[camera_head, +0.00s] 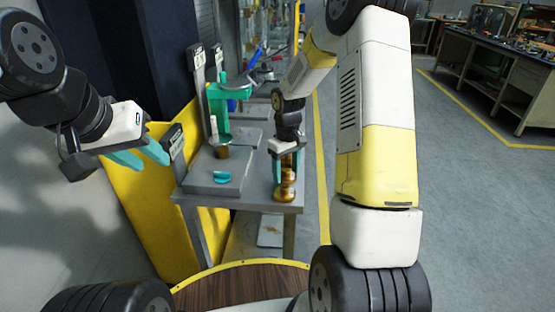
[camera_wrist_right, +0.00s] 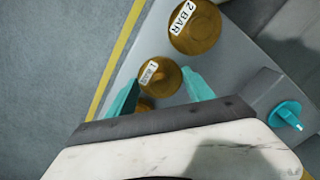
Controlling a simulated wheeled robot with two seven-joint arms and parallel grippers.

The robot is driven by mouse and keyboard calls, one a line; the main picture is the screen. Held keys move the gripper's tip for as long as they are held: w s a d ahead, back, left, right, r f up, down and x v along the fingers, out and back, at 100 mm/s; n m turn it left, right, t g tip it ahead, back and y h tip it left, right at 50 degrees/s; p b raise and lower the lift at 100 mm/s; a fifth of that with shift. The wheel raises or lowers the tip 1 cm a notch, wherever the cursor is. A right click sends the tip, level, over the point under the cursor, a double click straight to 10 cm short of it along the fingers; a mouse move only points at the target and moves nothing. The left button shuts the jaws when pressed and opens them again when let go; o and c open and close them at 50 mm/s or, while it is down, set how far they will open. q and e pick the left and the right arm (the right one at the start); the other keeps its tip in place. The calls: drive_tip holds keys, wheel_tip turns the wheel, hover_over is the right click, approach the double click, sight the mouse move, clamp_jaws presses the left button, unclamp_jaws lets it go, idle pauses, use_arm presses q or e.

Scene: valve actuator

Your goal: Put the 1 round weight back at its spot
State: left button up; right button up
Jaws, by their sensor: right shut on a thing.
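A brass round weight labelled 1 BAR (camera_wrist_right: 161,77) sits between the teal fingers of my right gripper (camera_wrist_right: 160,92), which is shut on it. In the head view my right gripper (camera_head: 287,155) points down over the right side of the grey table, with brass showing between its fingers. A larger brass weight labelled 2 BAR (camera_wrist_right: 195,27) stands on the table; it also shows in the head view (camera_head: 285,192). Another brass piece (camera_wrist_right: 146,104) is partly hidden by my gripper. My left gripper (camera_head: 150,157) is open and empty, left of the table.
A grey device (camera_head: 213,174) with a teal knob (camera_head: 222,177) stands on the table (camera_head: 255,190). A brass piece (camera_head: 222,152) sits on it, near a white upright cylinder (camera_head: 214,125). A green stand (camera_head: 217,112) is behind. A yellow panel (camera_head: 140,200) borders the table's left.

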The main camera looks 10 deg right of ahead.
sight(286, 170)
drive_tip(key=shift+f, duration=0.1)
drive_tip(key=o, duration=1.4)
drive_tip(key=shift+o, duration=0.2)
drive_tip(key=s+r+t, duration=0.1)
drive_tip(key=s+r, duration=0.2)
drive_tip(key=r, duration=1.4)
drive_tip(key=s+a+r+m+t+y, duration=0.1)
drive_tip(key=s+r, duration=0.3)
drive_tip(key=s, duration=0.6)
drive_tip(key=s+a+r+m+t+y, duration=0.1)
drive_tip(key=s+r+m+t, duration=0.3)
drive_tip(key=s, duration=0.7)
drive_tip(key=shift+s+r, duration=0.15)
drive_tip(key=shift+r, duration=0.3)
drive_tip(key=shift+a, duration=0.1)
